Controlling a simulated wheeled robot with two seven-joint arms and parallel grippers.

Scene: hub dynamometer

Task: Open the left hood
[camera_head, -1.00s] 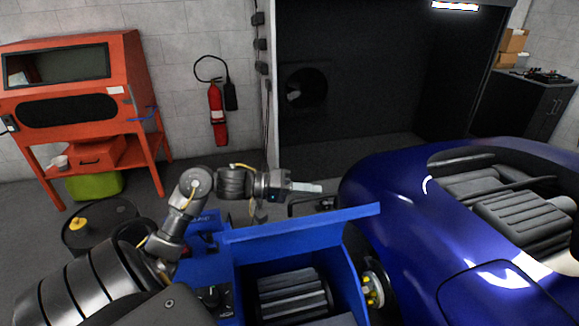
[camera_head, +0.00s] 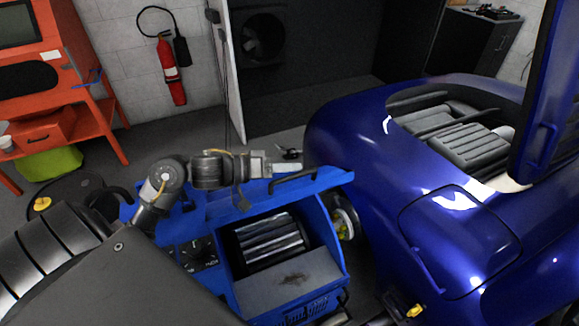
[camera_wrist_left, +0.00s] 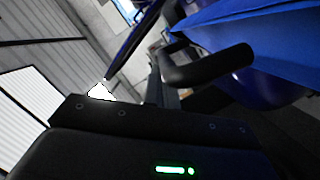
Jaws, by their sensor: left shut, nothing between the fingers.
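The left hood (camera_head: 235,207) is a blue lid with a black bar handle (camera_head: 293,183) on the blue roller machine. It is swung up and back, and the rollers (camera_head: 270,243) below lie exposed. My left gripper (camera_head: 288,168) is shut and empty, just behind the lid near the handle. I cannot tell whether it touches the lid. In the left wrist view the black handle (camera_wrist_left: 207,66) stands close in front of the gripper body, beside a blue surface. The left fingertips are not clear there. My right gripper is not in view.
The blue car (camera_head: 460,235) stands close to the right of the machine. A tall dark blue panel (camera_head: 560,105) with a handle stands at the right edge. A red cabinet (camera_head: 75,60) and a fire extinguisher (camera_head: 171,75) are at the back left. Some floor is free behind.

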